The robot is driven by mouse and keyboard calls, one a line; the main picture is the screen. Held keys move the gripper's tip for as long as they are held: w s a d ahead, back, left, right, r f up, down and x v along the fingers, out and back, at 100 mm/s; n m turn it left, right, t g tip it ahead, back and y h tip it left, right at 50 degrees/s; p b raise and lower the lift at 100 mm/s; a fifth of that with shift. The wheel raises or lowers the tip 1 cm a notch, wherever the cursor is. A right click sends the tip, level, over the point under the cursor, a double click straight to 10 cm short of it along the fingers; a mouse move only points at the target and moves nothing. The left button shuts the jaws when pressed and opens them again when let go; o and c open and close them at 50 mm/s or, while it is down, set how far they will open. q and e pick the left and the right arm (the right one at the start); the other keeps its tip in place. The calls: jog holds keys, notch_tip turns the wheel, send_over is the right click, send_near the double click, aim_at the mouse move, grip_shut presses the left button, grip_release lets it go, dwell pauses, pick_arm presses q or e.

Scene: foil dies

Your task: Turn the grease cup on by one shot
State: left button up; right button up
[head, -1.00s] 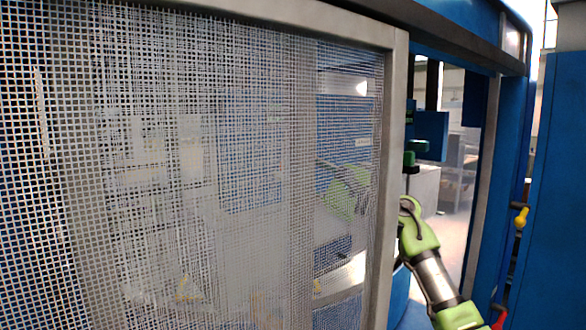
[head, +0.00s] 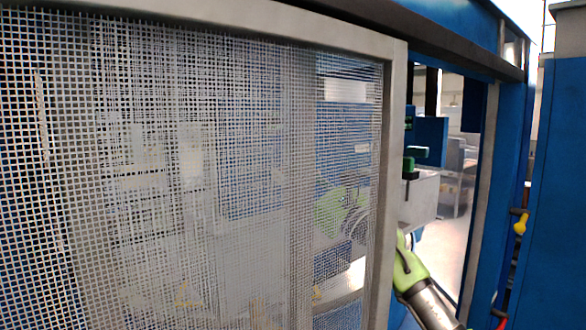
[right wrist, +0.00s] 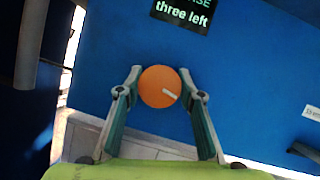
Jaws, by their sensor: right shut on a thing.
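In the right wrist view an orange round grease cup cap (right wrist: 158,87) stands out in front of a blue panel. A short white mark on its face points right and slightly down. My right gripper (right wrist: 160,84) is shut on the cap, one finger on each side. A black sign (right wrist: 183,12) above it shows "three left" in pale letters; its upper line is cut off. In the head view my right arm reaches through the opening behind the mesh guard. Its green wrist shows dimly through the mesh; the cup cannot be made out there. My left gripper is out of view.
A mesh guard (head: 150,180) with a grey frame (head: 392,150) fills the left and middle of the head view. Right of it is an open gap with a blue post (head: 485,180). A yellow-handled valve (head: 521,222) is by the right blue cabinet (head: 560,190).

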jog(key=shift+m+t+p, duration=0.3)
jog(key=shift+m+p, duration=0.15)
jog(key=shift+m, duration=0.15)
jog(key=o, duration=1.1)
jog(key=v, duration=1.2)
jog(key=shift+s+r, duration=0.1)
jog(key=shift+r, duration=0.05)
